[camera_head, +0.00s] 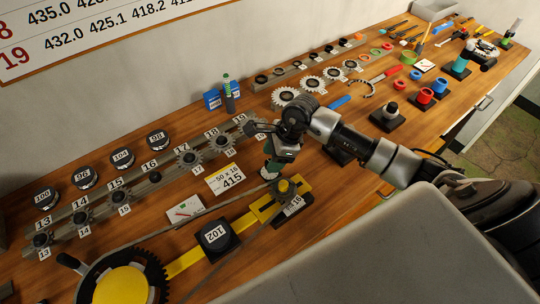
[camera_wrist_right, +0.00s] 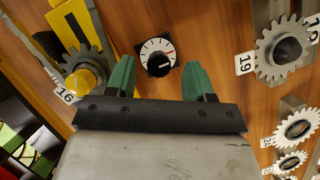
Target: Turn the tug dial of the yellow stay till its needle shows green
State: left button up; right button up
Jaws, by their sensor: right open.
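The yellow stay (camera_head: 184,262) runs across the bench front, from a large yellow disc to a yellow block at the sprocket tagged 16. In the right wrist view its yellow end (camera_wrist_right: 62,22) is at upper left. In the head view the gripper (camera_head: 273,166) points down and mostly hides the dial. My left gripper is out of view.
A white gauge card (camera_head: 184,209) lies behind the stay. A card reading 415 (camera_head: 226,178) stands left of the gripper. Numbered sprockets (camera_head: 190,158) line rails behind. Sprocket 16 (camera_wrist_right: 80,78) with a yellow knob and sprocket 19 (camera_wrist_right: 284,48) flank the dial.

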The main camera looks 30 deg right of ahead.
jog(key=shift+a+f, duration=0.25)
jog(key=shift+f, duration=0.5)
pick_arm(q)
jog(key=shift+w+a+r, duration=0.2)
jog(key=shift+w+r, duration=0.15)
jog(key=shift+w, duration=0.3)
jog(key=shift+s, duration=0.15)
pick_arm(e)
jog(key=shift+c, duration=0.5)
jog(key=c, duration=0.8)
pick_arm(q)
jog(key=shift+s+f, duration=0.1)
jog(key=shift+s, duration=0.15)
